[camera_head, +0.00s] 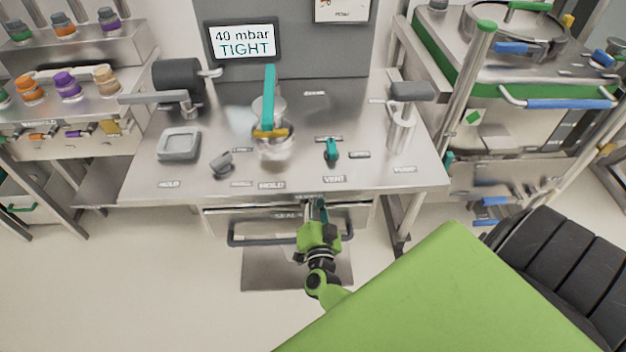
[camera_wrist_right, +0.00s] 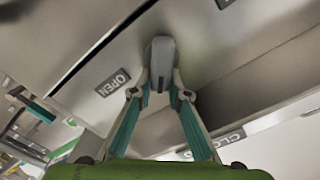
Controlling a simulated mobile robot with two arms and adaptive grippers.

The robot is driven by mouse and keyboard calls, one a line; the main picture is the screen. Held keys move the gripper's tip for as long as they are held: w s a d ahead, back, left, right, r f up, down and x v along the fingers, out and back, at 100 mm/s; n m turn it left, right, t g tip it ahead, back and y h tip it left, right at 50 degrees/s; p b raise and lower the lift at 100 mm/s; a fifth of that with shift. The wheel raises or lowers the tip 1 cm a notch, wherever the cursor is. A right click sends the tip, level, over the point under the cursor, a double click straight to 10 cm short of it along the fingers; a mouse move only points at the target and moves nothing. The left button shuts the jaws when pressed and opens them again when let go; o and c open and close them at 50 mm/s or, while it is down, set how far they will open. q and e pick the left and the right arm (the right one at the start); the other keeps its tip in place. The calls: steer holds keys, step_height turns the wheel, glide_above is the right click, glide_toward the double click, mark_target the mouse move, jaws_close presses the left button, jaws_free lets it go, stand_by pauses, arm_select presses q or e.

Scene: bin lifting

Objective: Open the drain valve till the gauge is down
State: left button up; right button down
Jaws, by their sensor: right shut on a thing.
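The gauge display (camera_head: 243,42) at the back of the bench reads "40 mbar TIGHT". My right gripper (camera_head: 318,205) is under the bench's front edge in the head view. In the right wrist view my right gripper (camera_wrist_right: 163,88) is shut on a grey valve handle (camera_wrist_right: 162,58) under the bench. An "OPEN" label (camera_wrist_right: 113,82) is to the left of the handle and a "CLOSED" label (camera_wrist_right: 218,143) is to the lower right. The valve body is hidden, and I cannot tell how far the handle is turned. My left gripper is not in view.
The steel bench (camera_head: 350,182) carries a glass vessel with a teal lever (camera_head: 270,95), a teal vent handle (camera_head: 331,150) and a grey tray (camera_head: 180,144). A drawer (camera_head: 235,217) with a dark bar handle is below the front edge, close to my right arm.

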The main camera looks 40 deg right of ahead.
steer(key=m, duration=0.1)
steer(key=f+m+b, duration=0.1)
steer(key=m, duration=0.1)
steer(key=f+m+b, duration=0.1)
steer(key=shift+s+d+m, duration=0.15)
steer(key=shift+s+m, duration=0.15)
steer(key=shift+f+m+b, duration=0.25)
steer(key=shift+m+b, duration=0.55)
steer(key=shift+m, duration=0.55)
steer(key=shift+f+m+b, duration=0.2)
steer(key=shift+m+b, duration=0.55)
steer(key=shift+m, duration=0.6)
steer(key=c, duration=1.9)
jaws_free()
steer(key=shift+r, duration=0.2)
steer(key=shift+d, duration=0.1)
